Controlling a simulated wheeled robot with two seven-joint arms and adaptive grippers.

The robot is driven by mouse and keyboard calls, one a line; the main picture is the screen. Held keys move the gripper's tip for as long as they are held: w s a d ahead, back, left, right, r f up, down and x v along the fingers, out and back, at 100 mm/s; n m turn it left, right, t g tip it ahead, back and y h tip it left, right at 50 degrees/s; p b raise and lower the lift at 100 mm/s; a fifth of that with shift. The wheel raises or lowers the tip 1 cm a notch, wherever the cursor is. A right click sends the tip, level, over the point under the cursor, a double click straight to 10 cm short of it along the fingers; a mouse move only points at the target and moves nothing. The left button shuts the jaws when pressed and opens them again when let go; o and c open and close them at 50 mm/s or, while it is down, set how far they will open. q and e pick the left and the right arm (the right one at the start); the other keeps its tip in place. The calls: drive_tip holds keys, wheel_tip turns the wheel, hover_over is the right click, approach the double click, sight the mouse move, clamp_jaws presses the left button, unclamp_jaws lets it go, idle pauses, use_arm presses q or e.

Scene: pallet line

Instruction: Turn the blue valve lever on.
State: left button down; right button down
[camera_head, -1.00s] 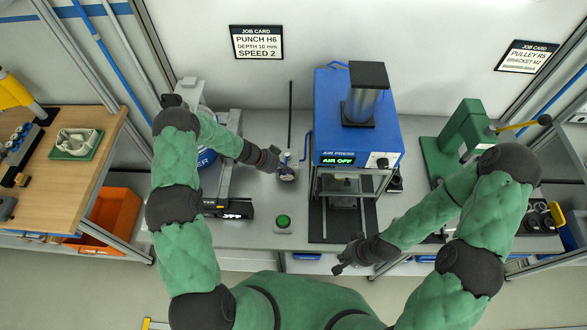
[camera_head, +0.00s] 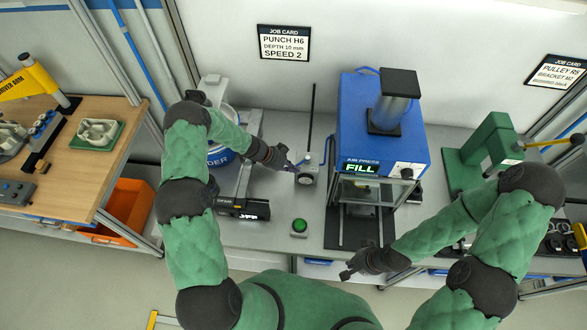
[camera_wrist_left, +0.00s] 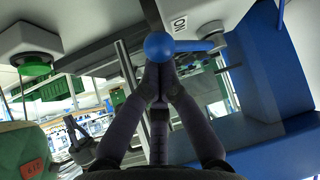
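The blue valve lever shows in the left wrist view as a ball-ended arm (camera_wrist_left: 190,46), running sideways beside a white label reading "ON" (camera_wrist_left: 180,23). My left gripper (camera_wrist_left: 160,78) has its fingertips together right by the ball end; nothing shows between them, and I cannot tell whether they touch it. In the head view, my left gripper (camera_head: 290,165) is at the valve and its round gauge (camera_head: 306,178), left of the blue air press (camera_head: 380,135). The press display (camera_head: 360,168) reads "FILL". My right gripper (camera_head: 350,272) hangs in front of the bench, its fingers too small to judge.
A green button (camera_head: 299,226) sits on the bench in front of the valve. A thin dark rod (camera_head: 311,112) stands behind it. A green lever press (camera_head: 490,150) stands to the right. A wooden table (camera_head: 75,180) is at the left.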

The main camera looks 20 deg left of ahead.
use_arm(q)
drive_tip(key=shift+a, duration=0.1)
idle(0.5)
drive_tip(key=v, duration=1.2)
